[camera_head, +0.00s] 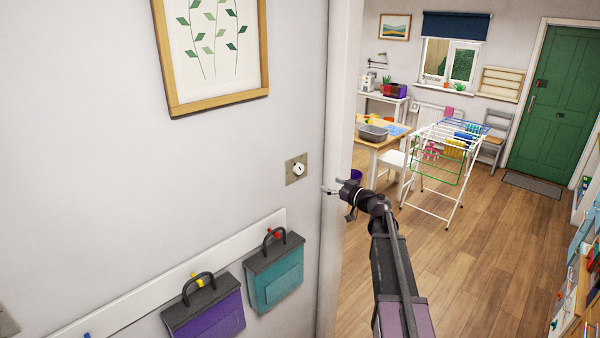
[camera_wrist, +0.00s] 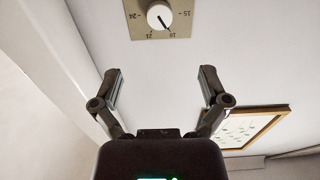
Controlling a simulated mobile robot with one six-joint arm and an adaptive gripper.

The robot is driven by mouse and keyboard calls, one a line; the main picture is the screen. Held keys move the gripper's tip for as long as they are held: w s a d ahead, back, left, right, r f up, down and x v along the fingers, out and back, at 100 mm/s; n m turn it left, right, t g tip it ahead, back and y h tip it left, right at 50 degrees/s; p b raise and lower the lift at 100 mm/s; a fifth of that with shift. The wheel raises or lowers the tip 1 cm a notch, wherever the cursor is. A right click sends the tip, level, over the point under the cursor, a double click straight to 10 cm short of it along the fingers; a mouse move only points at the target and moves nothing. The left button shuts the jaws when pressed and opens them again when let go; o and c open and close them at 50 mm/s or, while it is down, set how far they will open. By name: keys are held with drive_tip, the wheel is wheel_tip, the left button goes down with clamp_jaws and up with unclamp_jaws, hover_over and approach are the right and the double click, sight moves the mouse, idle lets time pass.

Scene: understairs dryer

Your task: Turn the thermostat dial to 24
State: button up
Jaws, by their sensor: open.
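The thermostat is a small beige plate (camera_head: 289,179) with a round white dial (camera_head: 298,169) on the wall, left of the door frame. In the wrist view the dial (camera_wrist: 159,15) shows at the top edge, upside down. Marks 15, 18, 21 and 24 are readable on its plate (camera_wrist: 140,32). The dial's dark pointer line points toward 18. My gripper (camera_head: 330,190) is to the right of the thermostat and apart from it. In the wrist view my gripper (camera_wrist: 160,76) is open and empty, its fingers spread below the dial.
A framed leaf print (camera_head: 214,50) hangs above the thermostat. Below are a teal bag (camera_head: 275,275) and a purple bag (camera_head: 205,312) on a hook rail. The door frame (camera_head: 340,130) stands close by my gripper. A drying rack (camera_head: 445,165) is in the room beyond.

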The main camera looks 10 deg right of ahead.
sight(300, 170)
drive_tip(key=x, duration=1.3)
drive_tip(key=shift+w+a, duration=0.2)
drive_tip(key=shift+w, duration=0.1)
